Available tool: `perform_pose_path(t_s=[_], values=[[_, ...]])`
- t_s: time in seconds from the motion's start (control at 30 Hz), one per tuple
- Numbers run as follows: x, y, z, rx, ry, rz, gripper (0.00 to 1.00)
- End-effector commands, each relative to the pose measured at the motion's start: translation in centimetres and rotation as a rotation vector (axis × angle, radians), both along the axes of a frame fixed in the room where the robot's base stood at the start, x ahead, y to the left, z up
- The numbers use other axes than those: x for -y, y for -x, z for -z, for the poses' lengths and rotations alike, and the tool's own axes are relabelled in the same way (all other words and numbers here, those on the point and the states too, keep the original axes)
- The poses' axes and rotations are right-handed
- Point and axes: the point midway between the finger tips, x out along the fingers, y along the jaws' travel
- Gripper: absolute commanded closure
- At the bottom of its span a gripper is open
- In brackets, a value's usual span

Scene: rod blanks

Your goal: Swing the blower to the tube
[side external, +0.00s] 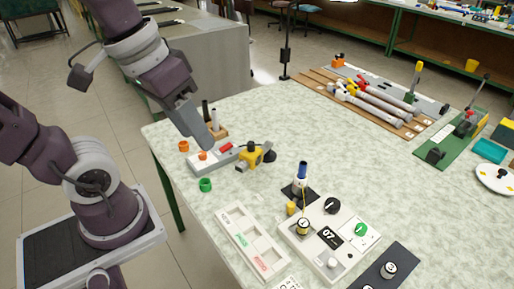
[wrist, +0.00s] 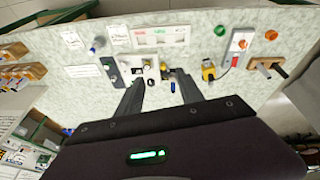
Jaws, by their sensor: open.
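A small blue-topped, white-bodied tool (side external: 301,175), which I take to be the blower, stands upright on a black plate beside a pale control box (side external: 330,243). A thin yellow lead runs down from it. In the wrist view its blue end (wrist: 172,86) shows between my fingers, near the right one. Several grey tubes (side external: 380,101) lie on a wooden rack at the back; which tube is meant I cannot tell. My gripper (side external: 205,143) is in the air above the table's left part. In the wrist view its fingers (wrist: 158,76) are apart with nothing held between them.
A yellow fixture (side external: 250,157) stands beside a grey base with a red switch (side external: 225,147). A green ring (side external: 205,185), a white labelled tray (side external: 251,241) and a black plate with a knob (side external: 385,269) are nearby.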

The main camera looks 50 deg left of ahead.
Motion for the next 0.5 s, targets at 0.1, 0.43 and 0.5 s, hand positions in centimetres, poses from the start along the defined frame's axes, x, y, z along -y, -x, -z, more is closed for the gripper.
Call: perform_pose_path(t_s=[0.1,0.43,0.5], values=[[-0.1,-4.3,0.9,-0.242,0.194,-0.195,0.56],[-8.1,-19.1,9.7,-0.774,0.993,-0.806,0.56],[-11.4,-21.3,13.1,-0.839,1.2,-0.929,0.56]])
